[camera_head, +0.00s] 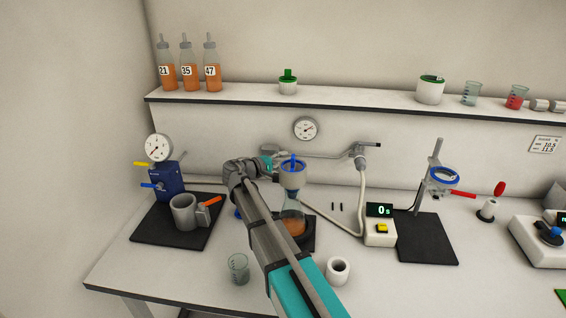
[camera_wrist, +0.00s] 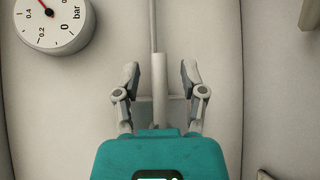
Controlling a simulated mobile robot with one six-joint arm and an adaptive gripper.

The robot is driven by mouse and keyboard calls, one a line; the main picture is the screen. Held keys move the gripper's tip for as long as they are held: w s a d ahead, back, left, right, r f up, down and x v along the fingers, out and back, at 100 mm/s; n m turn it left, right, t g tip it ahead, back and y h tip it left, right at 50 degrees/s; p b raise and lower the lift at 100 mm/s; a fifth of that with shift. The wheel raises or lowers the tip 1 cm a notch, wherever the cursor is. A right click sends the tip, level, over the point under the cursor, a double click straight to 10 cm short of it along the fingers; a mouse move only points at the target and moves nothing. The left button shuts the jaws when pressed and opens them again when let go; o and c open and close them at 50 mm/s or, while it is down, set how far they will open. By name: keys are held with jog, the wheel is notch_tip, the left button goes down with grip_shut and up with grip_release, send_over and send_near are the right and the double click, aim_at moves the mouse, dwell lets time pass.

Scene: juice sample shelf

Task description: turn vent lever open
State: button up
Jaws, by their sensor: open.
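My gripper (camera_head: 268,157) is by the back wall, at the left end of a thin grey pipe (camera_head: 315,155) below the wall gauge (camera_head: 305,128). In the wrist view my gripper (camera_wrist: 159,72) is open, one finger on each side of a pale grey sleeve (camera_wrist: 160,95) on a thin rod (camera_wrist: 153,25). Both fingers look apart from the sleeve. I cannot tell whether this sleeve is the vent lever's handle. A grey valve fitting (camera_head: 360,153) with a hose sits at the pipe's right end. The gauge also shows in the wrist view (camera_wrist: 52,22).
A flask (camera_head: 293,215) under a white funnel with a blue top (camera_head: 292,175) stands close behind my arm. A blue pump (camera_head: 165,183) with yellow and blue levers is at the left. A timer box (camera_head: 379,233) stands to the right. The shelf (camera_head: 350,99) overhangs above.

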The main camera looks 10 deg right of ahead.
jog(key=shift+w+d, duration=0.25)
jog(key=shift+d, duration=0.2)
jog(key=shift+c, duration=0.3)
grip_shut()
